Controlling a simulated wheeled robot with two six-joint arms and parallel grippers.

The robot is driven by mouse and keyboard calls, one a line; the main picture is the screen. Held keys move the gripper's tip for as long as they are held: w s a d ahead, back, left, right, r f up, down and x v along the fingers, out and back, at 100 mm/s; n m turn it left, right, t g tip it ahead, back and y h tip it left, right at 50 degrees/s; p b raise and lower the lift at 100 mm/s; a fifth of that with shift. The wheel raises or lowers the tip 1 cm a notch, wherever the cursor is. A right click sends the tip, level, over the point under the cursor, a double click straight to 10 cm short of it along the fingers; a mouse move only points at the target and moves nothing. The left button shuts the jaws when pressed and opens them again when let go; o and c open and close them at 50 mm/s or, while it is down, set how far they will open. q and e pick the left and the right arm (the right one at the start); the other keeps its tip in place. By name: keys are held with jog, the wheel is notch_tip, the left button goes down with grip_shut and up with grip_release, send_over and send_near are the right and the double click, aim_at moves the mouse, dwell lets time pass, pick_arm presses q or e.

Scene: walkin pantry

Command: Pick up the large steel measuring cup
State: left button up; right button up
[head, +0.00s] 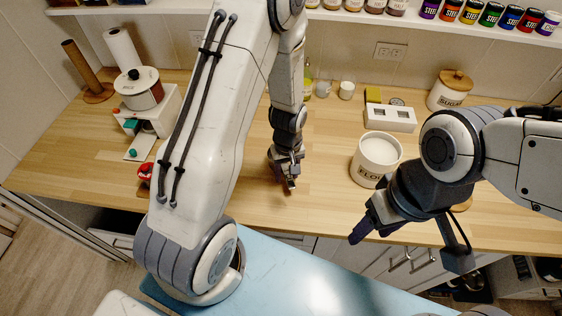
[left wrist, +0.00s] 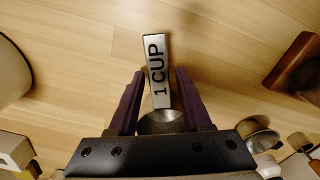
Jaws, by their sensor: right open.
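The steel measuring cup (left wrist: 160,70), its flat handle marked "1 CUP", shows in the left wrist view. Its handle points away from my wrist, and its bowl is partly hidden behind the gripper body. My left gripper (left wrist: 160,72) is open, one dark finger on each side of the handle, with a narrow gap visible on both sides. In the head view my left gripper (head: 288,182) is low over the wooden counter, and I cannot make out the cup there. My right gripper (head: 362,230) is open and empty by the counter's front edge.
A flour canister (head: 376,160) stands on the counter (head: 235,200) between the grippers' right side and the wall. Small metal cups (left wrist: 258,134) lie at the right in the wrist view.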

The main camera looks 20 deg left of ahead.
aim_at(288, 164)
pick_arm(q)
grip_shut()
jog(key=shift+r, duration=0.1)
jog(key=shift+r, duration=0.4)
notch_tip(288, 164, up, 3)
jog(key=shift+w+d+r+b, duration=0.1)
jog(key=shift+r+b, duration=0.1)
jog(key=shift+b, duration=0.45)
jog(key=w+d+r+b, duration=0.2)
jog(key=w+d+r, duration=0.2)
jog(key=d, duration=0.6)
notch_tip(288, 164, up, 3)
jog(key=shift+d+f, duration=0.15)
